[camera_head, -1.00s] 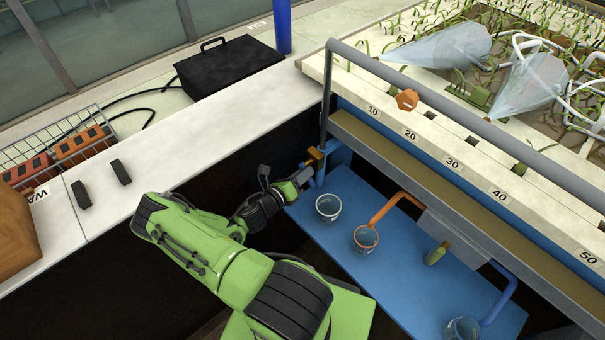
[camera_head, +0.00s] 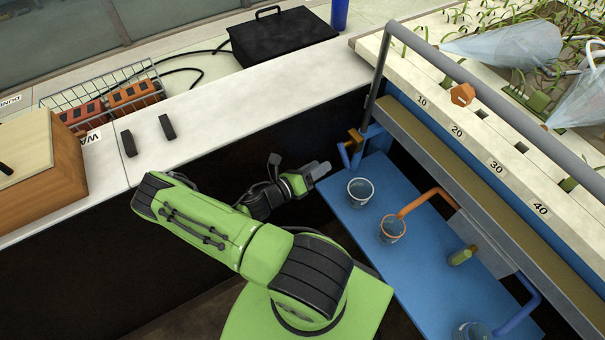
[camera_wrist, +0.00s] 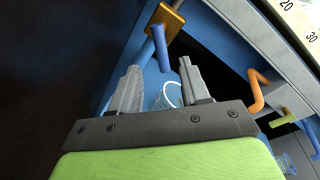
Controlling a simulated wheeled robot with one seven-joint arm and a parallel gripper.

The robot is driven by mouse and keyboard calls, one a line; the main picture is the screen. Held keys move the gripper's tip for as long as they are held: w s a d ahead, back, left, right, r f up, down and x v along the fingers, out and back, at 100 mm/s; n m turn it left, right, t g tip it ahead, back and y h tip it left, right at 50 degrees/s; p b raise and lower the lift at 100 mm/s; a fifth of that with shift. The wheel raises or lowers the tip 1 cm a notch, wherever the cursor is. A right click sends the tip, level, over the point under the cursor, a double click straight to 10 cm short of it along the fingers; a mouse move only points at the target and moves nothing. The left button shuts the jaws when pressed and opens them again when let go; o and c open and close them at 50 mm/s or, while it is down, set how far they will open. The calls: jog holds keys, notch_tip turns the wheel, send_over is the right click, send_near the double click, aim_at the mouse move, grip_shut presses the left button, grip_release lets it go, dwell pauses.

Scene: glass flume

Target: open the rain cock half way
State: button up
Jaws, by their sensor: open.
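A brass-coloured fitting (camera_head: 355,141) with a blue lever or pipe (camera_head: 344,155) sits at the near left end of the flume; it looks like the cock, though no label shows. In the wrist view, the brass plate (camera_wrist: 168,17) is at the top and the blue piece (camera_wrist: 161,48) hangs down from it, beyond and between my fingertips. My gripper (camera_head: 322,170) is open and empty, just left of and slightly below the fitting, apart from it. In the wrist view, my gripper (camera_wrist: 158,76) shows its two grey fingers spread.
An orange pipe (camera_head: 425,200) ends over the second cup. The grey rail (camera_head: 465,75) runs above. A white counter (camera_head: 230,100) lies behind my arm.

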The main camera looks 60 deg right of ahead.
jog(key=f+v, duration=0.1)
jog(key=v, duration=0.5)
jog(key=shift+a+r, duration=0.35)
jog(key=shift+r, duration=0.2)
jog(key=shift+w, duration=0.1)
